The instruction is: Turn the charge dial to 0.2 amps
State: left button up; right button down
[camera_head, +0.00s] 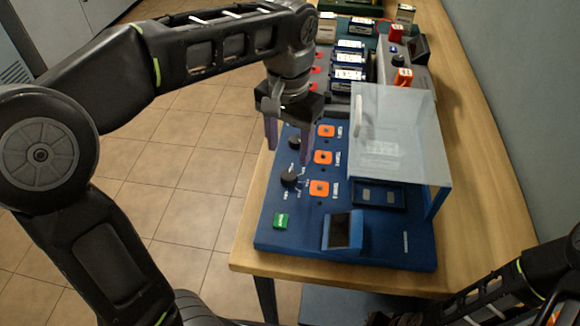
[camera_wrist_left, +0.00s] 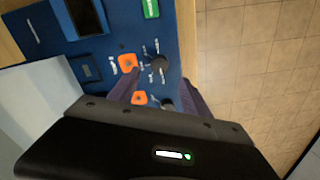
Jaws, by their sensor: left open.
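A blue charger panel (camera_head: 375,245) lies on the wooden bench. Along its left side are two black dials, a nearer one (camera_head: 289,177) with marks around it and a farther one (camera_head: 294,143). Their labels are too small to read, so I cannot tell which is the charge dial. My left gripper (camera_head: 288,145) is open and empty, pointing down over the farther dial. In the left wrist view, the gripper (camera_wrist_left: 158,76) has the farther dial (camera_wrist_left: 167,105) showing between its fingers, and the nearer dial (camera_wrist_left: 159,63) lies beyond the fingertips. Contact cannot be told.
Orange buttons (camera_head: 323,157) run beside the dials. A green button (camera_head: 281,220) and a small tilted screen (camera_head: 342,231) sit at the near edge. A clear cover (camera_head: 400,135) stands over the right side. Batteries (camera_head: 349,60) stand farther back. My right arm shows at bottom right.

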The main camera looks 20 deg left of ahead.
aim_at(289, 175)
pick_arm(q)
notch_tip(289, 175, down, 8)
jog(key=shift+r, duration=0.2)
jog(key=shift+c, duration=0.3)
grip_shut()
dwell(0.5)
